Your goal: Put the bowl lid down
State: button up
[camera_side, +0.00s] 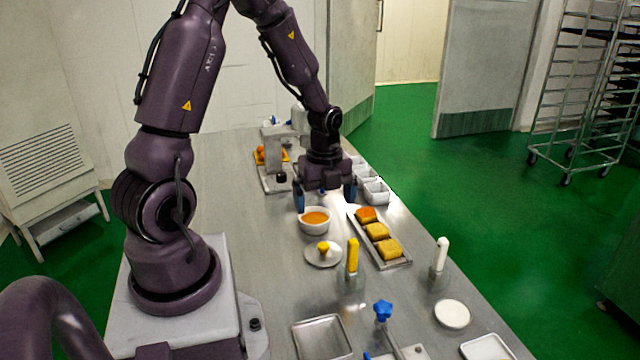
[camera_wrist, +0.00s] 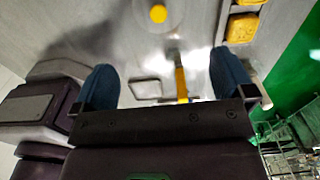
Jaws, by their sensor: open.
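The bowl lid (camera_side: 314,257) is a pale round disc with a yellow knob. It lies flat on the steel table, in front of the bowl and apart from it. Its yellow knob (camera_wrist: 158,13) shows at the top of the wrist view. The white bowl (camera_side: 315,230) stands uncovered, with orange filling inside. My gripper (camera_side: 325,198) is above the bowl, pointing down. Its two blue fingers are wide apart with nothing between them; they also show in the wrist view (camera_wrist: 163,75). The bowl itself is not clear in the wrist view.
A long tray (camera_side: 404,263) with yellow-orange square pieces lies to the right. A yellow-handled tool (camera_side: 352,255) stands upright close to the lid's right. Several small white containers (camera_side: 377,195) are behind. An empty metal tray (camera_side: 321,339) and a blue-knobbed tool (camera_side: 383,310) are at the front.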

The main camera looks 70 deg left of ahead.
jog(key=d+r+n+t+y, duration=0.1)
jog(key=d+r+n, duration=0.3)
jog(key=r, duration=0.2)
jog(key=d+r+n+t, duration=0.1)
jog(key=d+r+n, duration=0.25)
jog(key=r, duration=0.35)
jog(key=s+d+r+n+t+h, duration=0.1)
jog(key=s+d+r+n+t, duration=0.2)
jog(key=s+d+r+n, duration=0.5)
jog(key=shift+d+r+n, duration=0.4)
jog(key=shift+d+n, duration=0.65)
jog(key=shift+d, duration=0.05)
